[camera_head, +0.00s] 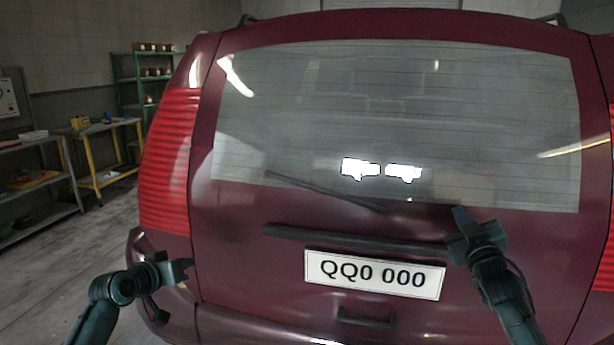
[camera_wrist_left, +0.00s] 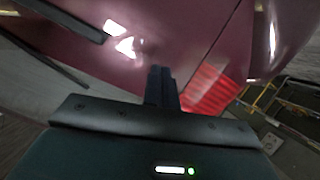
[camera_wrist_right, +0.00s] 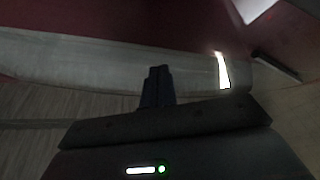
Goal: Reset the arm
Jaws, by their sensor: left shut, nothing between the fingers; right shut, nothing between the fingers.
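My left gripper (camera_head: 183,264) is at the lower left in the head view, in front of the car's left rear corner, below the red tail light (camera_head: 170,160). In the left wrist view its fingers (camera_wrist_left: 161,88) are together and empty. My right gripper (camera_head: 460,215) is at the lower right in the head view, raised in front of the lower edge of the rear window, right of the licence plate (camera_head: 375,274). In the right wrist view its fingers (camera_wrist_right: 157,87) are together and empty. I cannot tell whether either gripper touches the car.
A dark red car (camera_head: 240,215) with its tailgate shut fills most of the head view, close in front of me. A grey table (camera_head: 38,178), a yellow-legged bench (camera_head: 98,180) and a green shelf (camera_head: 128,80) stand at the left. The floor (camera_head: 60,270) between is clear.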

